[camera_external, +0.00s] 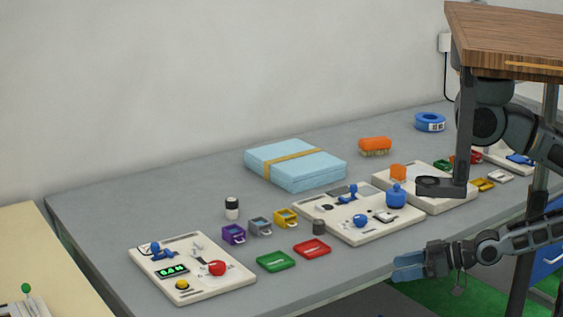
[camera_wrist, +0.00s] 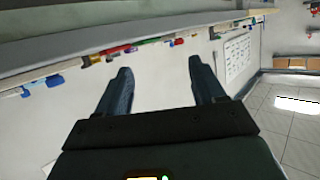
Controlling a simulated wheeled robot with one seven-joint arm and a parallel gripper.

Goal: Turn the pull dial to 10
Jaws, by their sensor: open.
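A white panel (camera_external: 171,293) stands at the near left of the grey table, with a small green-lit display (camera_external: 172,271), a red round knob (camera_external: 217,268), a yellow button (camera_external: 182,285) and a blue fitting (camera_external: 160,251). A second white panel (camera_external: 347,233) in the middle carries blue knobs (camera_external: 361,221). Which of these is the pull dial I cannot tell, and the display digits are too small to read surely. My gripper (camera_external: 408,267) is open and empty at the table's front edge, right of the left panel and apart from it. Its two blue fingers show spread in the wrist view (camera_wrist: 160,68).
Small drawers (camera_external: 260,227), a green tray (camera_external: 276,261) and a red tray (camera_external: 312,248) lie between the panels. A light blue stack (camera_external: 295,164), orange brush (camera_external: 375,146) and blue tape roll (camera_external: 430,122) stand behind.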

